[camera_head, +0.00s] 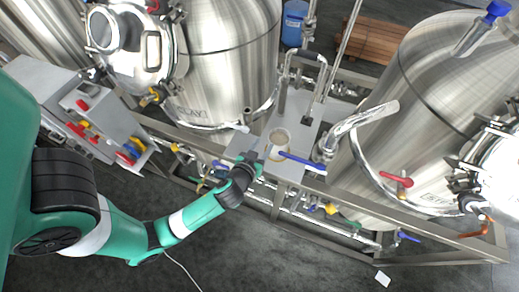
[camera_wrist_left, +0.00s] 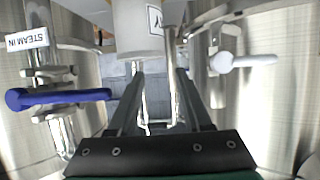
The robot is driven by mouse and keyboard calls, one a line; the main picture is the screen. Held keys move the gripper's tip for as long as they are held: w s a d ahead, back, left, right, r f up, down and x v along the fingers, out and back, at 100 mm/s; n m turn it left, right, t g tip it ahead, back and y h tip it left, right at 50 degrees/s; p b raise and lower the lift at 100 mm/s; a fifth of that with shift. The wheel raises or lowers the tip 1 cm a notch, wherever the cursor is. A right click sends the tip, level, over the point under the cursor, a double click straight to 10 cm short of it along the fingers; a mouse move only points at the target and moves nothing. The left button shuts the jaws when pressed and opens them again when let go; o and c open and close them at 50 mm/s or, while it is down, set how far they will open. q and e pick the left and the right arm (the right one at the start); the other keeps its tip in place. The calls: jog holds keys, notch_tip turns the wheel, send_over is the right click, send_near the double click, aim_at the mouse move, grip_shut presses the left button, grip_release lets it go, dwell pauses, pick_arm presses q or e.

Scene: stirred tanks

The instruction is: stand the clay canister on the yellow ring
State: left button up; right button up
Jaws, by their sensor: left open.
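The clay canister (camera_head: 280,136) looks like a pale upright cylinder on the grey shelf between the two big tanks. In the left wrist view the canister (camera_wrist_left: 137,30) stands beyond the fingertips, with part of a white label showing. My left gripper (camera_head: 255,153) is open and beside the canister, on its left in the head view. In the left wrist view the space between its fingers (camera_wrist_left: 160,78) is empty. A thin yellowish edge shows by the canister's base in the head view; I cannot tell whether it is the yellow ring. My right gripper is not in view.
A blue valve handle (camera_head: 301,158) reaches toward the canister from the right. A steel pipe (camera_head: 360,120) rises beside it. A steel tank (camera_head: 228,70) stands behind left, another (camera_head: 440,90) at right. A control box with coloured knobs (camera_head: 88,115) is at left.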

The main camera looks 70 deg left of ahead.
pick_arm(q)
jog(key=v, duration=0.3)
jog(key=w+d+r+m+t+h, duration=0.1)
jog(key=w+d+r+t, duration=0.15)
jog(key=w+r, duration=0.45)
jog(key=w+d+r+t+h, duration=0.1)
jog(key=w+d+r+t, duration=0.2)
jog(key=r, duration=0.7)
jog(key=w+d+r+m+t, duration=0.1)
jog(key=w+d+r+t, duration=0.15)
jog(key=w+r, duration=0.5)
jog(key=s+d+r+m+t+h, duration=0.2)
jog(key=s+d+r+t+h, duration=0.1)
jog(key=r, duration=0.8)
jog(key=s+d+r+m+t+h, duration=0.3)
jog(key=d+r+t, duration=0.1)
jog(key=r, duration=0.7)
jog(key=s+d+r+m+t+h, duration=0.3)
jog(key=d+r, duration=0.1)
jog(key=r, duration=0.8)
jog(key=shift+s+d+h, duration=0.25)
jog(key=shift+s+h, duration=0.1)
jog(key=shift+h, duration=0.05)
jog(key=shift+r, duration=0.2)
